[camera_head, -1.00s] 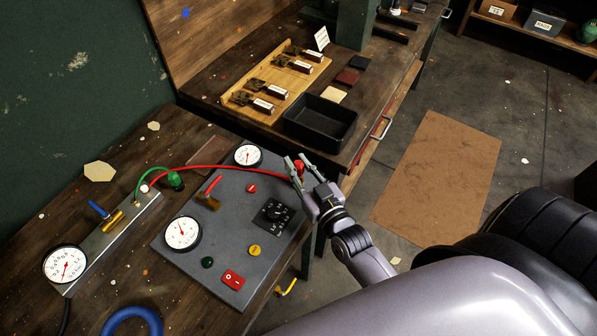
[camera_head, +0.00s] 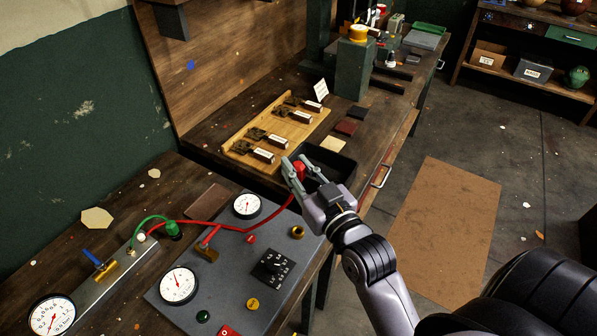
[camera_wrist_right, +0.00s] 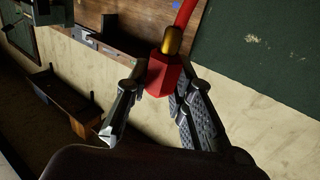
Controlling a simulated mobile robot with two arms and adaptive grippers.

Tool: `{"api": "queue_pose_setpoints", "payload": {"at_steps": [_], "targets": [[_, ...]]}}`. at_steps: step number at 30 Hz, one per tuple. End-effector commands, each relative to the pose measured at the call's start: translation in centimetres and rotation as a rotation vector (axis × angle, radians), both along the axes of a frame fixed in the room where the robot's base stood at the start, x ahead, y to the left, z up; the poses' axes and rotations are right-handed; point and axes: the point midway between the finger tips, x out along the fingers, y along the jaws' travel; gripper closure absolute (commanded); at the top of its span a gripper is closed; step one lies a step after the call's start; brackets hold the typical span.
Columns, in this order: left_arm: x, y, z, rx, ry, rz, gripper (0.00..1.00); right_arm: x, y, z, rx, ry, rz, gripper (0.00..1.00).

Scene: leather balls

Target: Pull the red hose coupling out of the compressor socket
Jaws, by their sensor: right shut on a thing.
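The red hose coupling (camera_head: 299,170) is between the fingers of my right gripper (camera_head: 297,163), held up in the air above the far right side of the grey compressor panel (camera_head: 225,262). In the right wrist view the red coupling (camera_wrist_right: 163,76) shows clamped between both fingers (camera_wrist_right: 160,72), with a brass end and the red hose (camera_wrist_right: 186,14) leading off it. A brass socket (camera_head: 297,232) on the panel is bare, apart from the coupling. The red hose (camera_head: 262,224) sags from the coupling across the panel to the left. My left gripper is not in view.
A green hose fitting (camera_head: 173,231), a brass valve with a red lever (camera_head: 206,252) and dial gauges (camera_head: 178,285) stand around the hose. A black bin (camera_head: 335,165) lies behind my right gripper. The floor to the right has a brown mat (camera_head: 440,230).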

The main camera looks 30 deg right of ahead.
Motion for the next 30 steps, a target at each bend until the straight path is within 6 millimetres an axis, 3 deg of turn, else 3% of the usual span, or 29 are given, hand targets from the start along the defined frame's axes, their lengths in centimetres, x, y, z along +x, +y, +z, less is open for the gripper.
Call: {"api": "queue_pose_setpoints", "payload": {"at_steps": [30], "targets": [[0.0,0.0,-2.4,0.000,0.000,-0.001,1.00,0.0,0.0,-3.7,-0.001,-0.001,0.001,1.00]]}}
